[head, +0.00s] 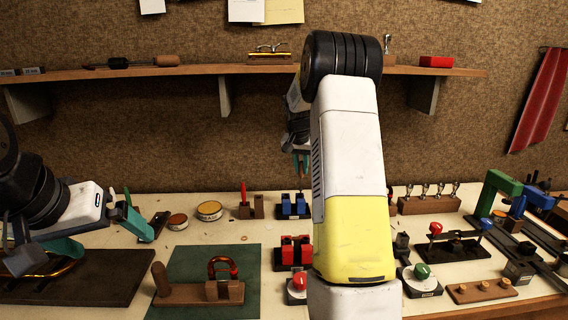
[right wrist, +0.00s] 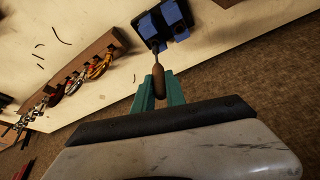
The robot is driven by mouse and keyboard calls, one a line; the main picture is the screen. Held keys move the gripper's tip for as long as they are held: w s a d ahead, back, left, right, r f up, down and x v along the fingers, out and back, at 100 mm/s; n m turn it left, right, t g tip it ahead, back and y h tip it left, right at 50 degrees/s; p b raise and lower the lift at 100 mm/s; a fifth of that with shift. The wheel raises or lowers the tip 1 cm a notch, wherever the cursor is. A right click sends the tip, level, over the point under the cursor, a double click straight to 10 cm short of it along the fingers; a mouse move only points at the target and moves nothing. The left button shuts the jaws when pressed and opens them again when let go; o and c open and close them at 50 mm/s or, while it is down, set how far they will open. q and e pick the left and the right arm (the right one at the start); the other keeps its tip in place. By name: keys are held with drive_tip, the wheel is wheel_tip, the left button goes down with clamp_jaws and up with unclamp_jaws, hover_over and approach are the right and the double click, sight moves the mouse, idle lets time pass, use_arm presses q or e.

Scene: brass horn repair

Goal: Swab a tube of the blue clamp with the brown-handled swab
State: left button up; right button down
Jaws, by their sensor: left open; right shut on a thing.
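The blue clamp (head: 293,206) stands on the bench in the head view, beyond the red clamp. It also shows at the top of the right wrist view (right wrist: 166,22). My right gripper (head: 302,168) is above the blue clamp, its teal fingers pointing down. In the right wrist view the fingers are shut on the brown-handled swab (right wrist: 158,76). Its thin end points toward the blue clamp and overlaps its near edge; I cannot tell whether they touch. My left gripper (head: 98,236) is open and empty over the left of the bench.
The red clamp (head: 293,252) and a red-knobbed piece (head: 297,287) stand in front. A wooden stand with a copper bow (head: 222,270) is on the green mat (head: 249,300). A wooden rack (head: 429,203) stands right of my right arm. A wall shelf (head: 190,70) runs behind.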

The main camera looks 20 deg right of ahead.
sight(301, 161)
drive_tip(key=shift+f, duration=0.4)
drive_tip(key=shift+r, duration=0.15)
drive_tip(key=shift+r, duration=1.9)
drive_tip(key=shift+f, duration=0.15)
drive_tip(key=shift+f, duration=1.9)
drive_tip(key=shift+r, duration=0.15)
drive_tip(key=shift+r, duration=1.9)
